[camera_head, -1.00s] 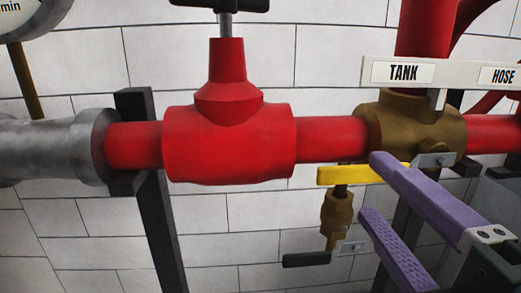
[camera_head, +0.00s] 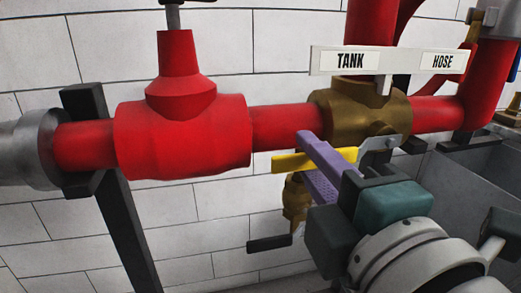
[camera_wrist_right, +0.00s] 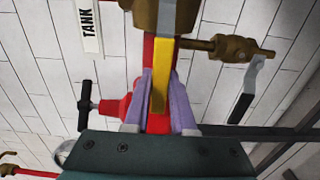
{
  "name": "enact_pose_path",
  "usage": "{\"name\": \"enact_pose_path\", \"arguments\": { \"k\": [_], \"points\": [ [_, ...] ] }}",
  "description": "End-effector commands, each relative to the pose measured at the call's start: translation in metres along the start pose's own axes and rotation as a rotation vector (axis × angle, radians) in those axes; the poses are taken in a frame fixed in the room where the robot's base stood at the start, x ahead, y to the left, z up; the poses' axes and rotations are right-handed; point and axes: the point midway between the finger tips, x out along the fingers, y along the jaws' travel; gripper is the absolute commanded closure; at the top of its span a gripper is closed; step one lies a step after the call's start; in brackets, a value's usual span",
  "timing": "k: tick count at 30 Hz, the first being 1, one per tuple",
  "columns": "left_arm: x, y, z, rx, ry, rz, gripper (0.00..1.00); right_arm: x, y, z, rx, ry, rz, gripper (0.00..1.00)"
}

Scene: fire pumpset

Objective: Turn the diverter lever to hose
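The diverter valve (camera_head: 345,118) is a brass body on the red pipe, under a white sign reading TANK at left and HOSE at right. Its yellow lever (camera_head: 284,162) points left, on the TANK side. My right gripper (camera_head: 312,158) has purple fingers, one on each side of the lever. In the right wrist view the lever (camera_wrist_right: 161,75) lies between the two fingers (camera_wrist_right: 160,90), which appear to be against it. Part of the lever is hidden behind the upper finger in the head view. My left gripper is not in view.
A small brass valve with a black handle (camera_head: 269,243) hangs below the lever. A large red valve (camera_head: 183,135) stands on the pipe to the left. A black post (camera_head: 128,230) supports the pipe. A grey open box (camera_head: 480,175) is at right.

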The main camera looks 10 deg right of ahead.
Motion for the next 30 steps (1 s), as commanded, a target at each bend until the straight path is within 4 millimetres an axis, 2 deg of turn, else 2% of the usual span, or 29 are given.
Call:
{"name": "enact_pose_path", "arguments": {
  "k": [1, 6, 30],
  "points": [
    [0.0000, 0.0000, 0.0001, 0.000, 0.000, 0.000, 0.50, -0.0001, 0.0000, 0.0000, 0.000, 0.000, 0.000, 0.83],
    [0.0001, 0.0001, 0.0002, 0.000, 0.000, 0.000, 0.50, -0.0001, 0.0000, 0.0000, 0.000, 0.000, 0.000, 1.00],
    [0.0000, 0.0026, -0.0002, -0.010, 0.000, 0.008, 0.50, -0.0001, 0.0002, -0.0001, 0.000, 0.000, 0.001, 1.00]
  ]
}}
